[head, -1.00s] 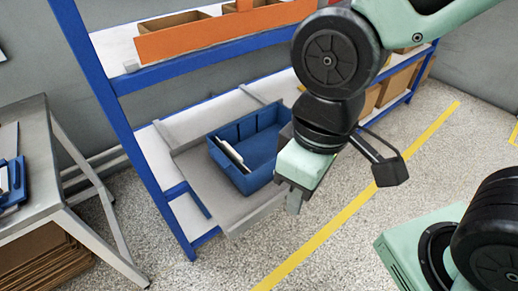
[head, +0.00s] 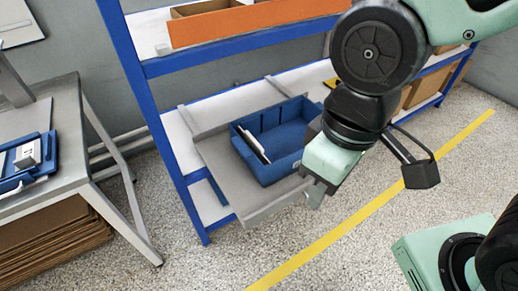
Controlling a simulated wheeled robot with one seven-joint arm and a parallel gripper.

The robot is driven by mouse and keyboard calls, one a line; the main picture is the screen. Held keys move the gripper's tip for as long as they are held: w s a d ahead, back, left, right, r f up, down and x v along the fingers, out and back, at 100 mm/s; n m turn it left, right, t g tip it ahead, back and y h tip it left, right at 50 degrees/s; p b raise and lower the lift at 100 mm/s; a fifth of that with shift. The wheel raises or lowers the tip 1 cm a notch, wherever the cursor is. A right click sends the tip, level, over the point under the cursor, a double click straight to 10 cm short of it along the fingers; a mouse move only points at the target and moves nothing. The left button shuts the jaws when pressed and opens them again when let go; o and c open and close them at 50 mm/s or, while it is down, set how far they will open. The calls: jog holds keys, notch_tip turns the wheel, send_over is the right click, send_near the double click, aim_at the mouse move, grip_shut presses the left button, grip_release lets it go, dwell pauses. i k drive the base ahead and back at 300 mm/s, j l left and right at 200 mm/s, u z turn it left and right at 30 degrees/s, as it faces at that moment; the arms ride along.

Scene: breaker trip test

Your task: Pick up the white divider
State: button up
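The white divider (head: 254,143) stands tilted inside the blue bin (head: 268,177), near its left end. A dark strip runs beside the divider. The bin sits on a grey pull-out tray (head: 225,165) on the lower shelf of the blue rack. My gripper (head: 316,192) is to the right of the bin, in front of the shelf and pointing down, apart from the divider. My gripper's body hides the bin's right end.
A grey table (head: 66,150) at left holds a blue tray (head: 42,170) with a white device (head: 28,153). An orange-fronted bin (head: 255,22) is on the upper shelf. A blue rack post (head: 150,110) stands left of the tray. The floor in front is clear, with a yellow line (head: 370,210).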

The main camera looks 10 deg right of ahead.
aim_at(257, 148)
jog(key=i+l+u, duration=0.1)
jog(key=l+u, duration=0.45)
jog(key=u, duration=0.3)
jog(key=l+u, duration=0.4)
jog(key=i+j, duration=0.05)
